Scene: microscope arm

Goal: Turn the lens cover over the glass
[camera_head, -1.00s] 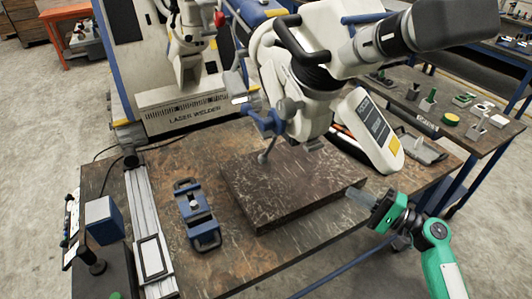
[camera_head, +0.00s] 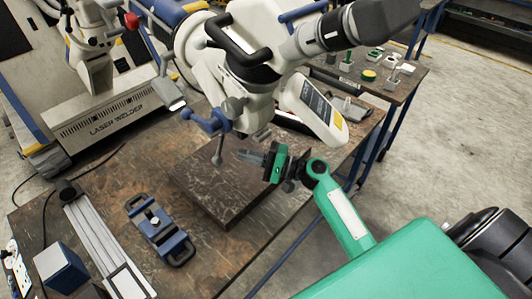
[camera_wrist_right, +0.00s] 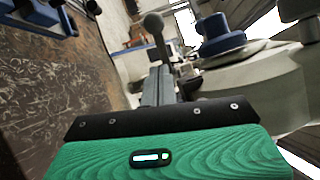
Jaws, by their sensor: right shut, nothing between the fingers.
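The microscope head (camera_head: 245,80) of the welder hangs over the dark steel block on the bench. Under it are a blue fitting (camera_head: 207,121) and a thin grey rod with a ball end (camera_head: 217,160). I cannot tell which part is the lens cover; the glass is not distinguishable. My right gripper (camera_head: 240,154) is shut and empty, above the block just right of the rod. In the right wrist view its closed grey fingers (camera_wrist_right: 158,75) point toward a grey ball-ended rod (camera_wrist_right: 153,22); contact cannot be made out. My left gripper is not in view.
The block (camera_head: 205,195) lies flat on the brown bench (camera_head: 100,190). A blue clamp (camera_head: 160,230) and a metal rail (camera_head: 98,238) are at its left. A white panel (camera_head: 312,108) hangs close behind my right gripper.

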